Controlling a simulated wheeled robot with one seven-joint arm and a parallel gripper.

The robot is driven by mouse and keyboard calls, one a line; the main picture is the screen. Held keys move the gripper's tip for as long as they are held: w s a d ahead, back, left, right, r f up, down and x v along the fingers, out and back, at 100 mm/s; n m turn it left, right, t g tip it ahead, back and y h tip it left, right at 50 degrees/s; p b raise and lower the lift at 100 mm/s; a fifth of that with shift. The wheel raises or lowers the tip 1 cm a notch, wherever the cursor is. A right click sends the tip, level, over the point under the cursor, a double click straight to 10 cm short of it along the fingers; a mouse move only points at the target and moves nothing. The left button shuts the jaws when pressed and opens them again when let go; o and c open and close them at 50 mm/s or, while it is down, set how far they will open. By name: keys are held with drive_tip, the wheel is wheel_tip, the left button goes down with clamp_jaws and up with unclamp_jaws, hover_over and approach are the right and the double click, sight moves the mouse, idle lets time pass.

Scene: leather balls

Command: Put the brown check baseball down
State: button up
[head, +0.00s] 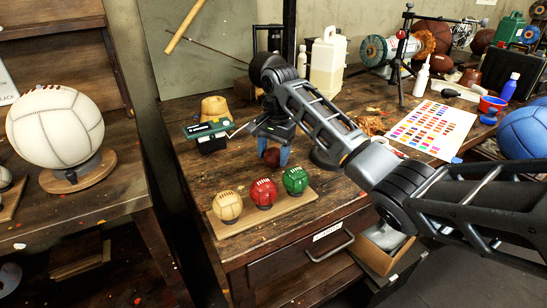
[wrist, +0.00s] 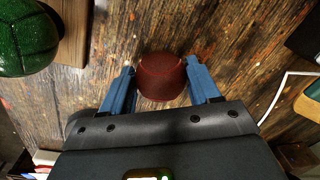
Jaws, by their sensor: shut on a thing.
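The brown check baseball (head: 271,157) is dark reddish-brown and sits between the blue fingers of my gripper (head: 273,151). In the wrist view the ball (wrist: 160,77) lies between the two fingertips, and my gripper (wrist: 160,84) is shut on it. The check pattern is too small to make out clearly. My gripper points down over the wooden workbench (head: 202,168), behind the row of small balls. The ball is at or just above the bench top; I cannot tell whether it touches.
A wooden board (head: 240,225) in front carries a cream ball (head: 228,206), a red ball (head: 263,192) and a green ball (head: 295,180). A green-and-black device (head: 208,132) stands left of my gripper. A colour chart (head: 427,130) lies to the right. Some bare bench surrounds the ball.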

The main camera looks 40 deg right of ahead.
drive_tip(key=c, duration=0.6)
drive_tip(key=shift+o, duration=0.2)
drive_tip(key=shift+r, duration=0.2)
